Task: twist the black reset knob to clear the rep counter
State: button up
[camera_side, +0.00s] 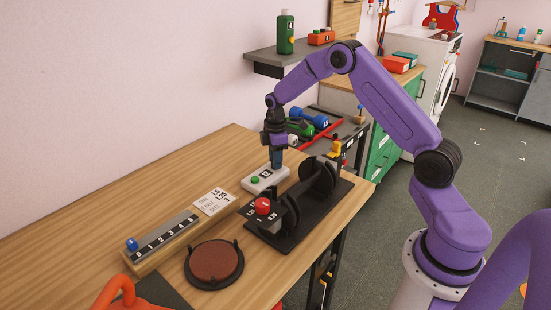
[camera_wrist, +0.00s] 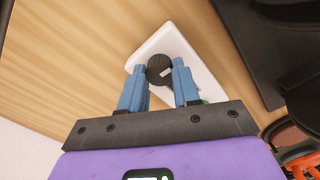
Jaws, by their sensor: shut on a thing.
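The rep counter (camera_side: 258,183) is a white box on the wooden table, with a small display and a green button on its top. It also shows in the wrist view (camera_wrist: 172,42). The black reset knob (camera_wrist: 160,69) is round with a pale mark, on top of the white box. My gripper (camera_wrist: 159,72) has blue fingers, one on each side of the knob, and is shut on it. In the side view my gripper (camera_side: 276,165) points down at the far end of the box, and its fingers hide the knob.
A numbered rail (camera_side: 165,240) with a blue knob, a printed card (camera_side: 214,201) and a round brown pad (camera_side: 214,262) are nearer the camera. The table's left side is clear.

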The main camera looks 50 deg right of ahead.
jog(key=m, duration=0.8)
jog(key=shift+m, duration=0.3)
jog(key=m, duration=0.7)
jog(key=shift+m, duration=0.3)
jog(key=o, duration=1.1)
jog(key=shift+c, duration=0.2)
jog(key=shift+r, duration=0.1)
